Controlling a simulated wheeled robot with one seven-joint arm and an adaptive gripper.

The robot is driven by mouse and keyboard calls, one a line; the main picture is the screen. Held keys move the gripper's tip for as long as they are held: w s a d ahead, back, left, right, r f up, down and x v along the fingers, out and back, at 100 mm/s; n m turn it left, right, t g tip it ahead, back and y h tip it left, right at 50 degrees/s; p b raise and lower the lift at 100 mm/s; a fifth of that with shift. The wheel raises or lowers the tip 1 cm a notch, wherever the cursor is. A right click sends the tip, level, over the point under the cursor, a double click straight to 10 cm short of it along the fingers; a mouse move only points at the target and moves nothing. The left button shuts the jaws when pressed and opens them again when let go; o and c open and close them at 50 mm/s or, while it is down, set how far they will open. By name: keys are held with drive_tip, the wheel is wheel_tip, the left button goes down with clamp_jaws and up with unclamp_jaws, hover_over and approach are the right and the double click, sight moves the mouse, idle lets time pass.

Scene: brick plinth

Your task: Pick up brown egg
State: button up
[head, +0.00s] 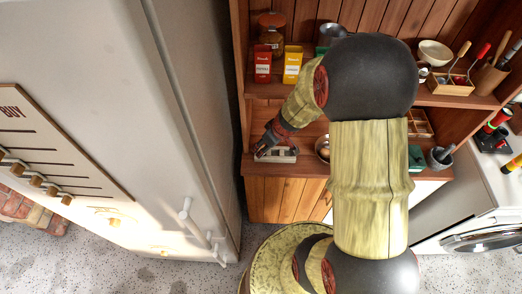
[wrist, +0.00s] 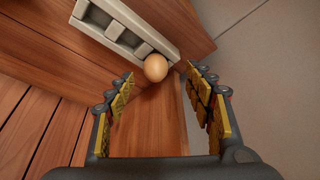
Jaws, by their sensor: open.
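The brown egg (wrist: 155,68) shows in the wrist view, beside the long side of a pale egg holder (wrist: 122,27) with square compartments. It lies ahead of my open gripper (wrist: 160,84), between the lines of the two fingers and a little beyond their tips. Nothing is between the fingers. In the head view my gripper (head: 266,146) reaches down to the left end of the wooden counter, beside the holder (head: 280,155). The egg cannot be made out for sure there.
A bowl (head: 322,148) with brownish contents stands right of the holder, partly behind my arm. The shelf above carries a red box (head: 263,64), a yellow box (head: 292,64) and a jar (head: 271,34). A tall white cabinet (head: 150,120) stands close on the left.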

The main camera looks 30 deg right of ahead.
sight(263, 146)
drive_tip(key=x, duration=0.1)
drive_tip(key=b+x, duration=0.1)
drive_tip(key=x, duration=0.3)
drive_tip(key=shift+w+d, duration=0.25)
drive_tip(key=shift+w, duration=0.05)
drive_tip(key=c, duration=0.3)
drive_tip(key=c, duration=0.4)
drive_tip(key=shift+c, duration=0.5)
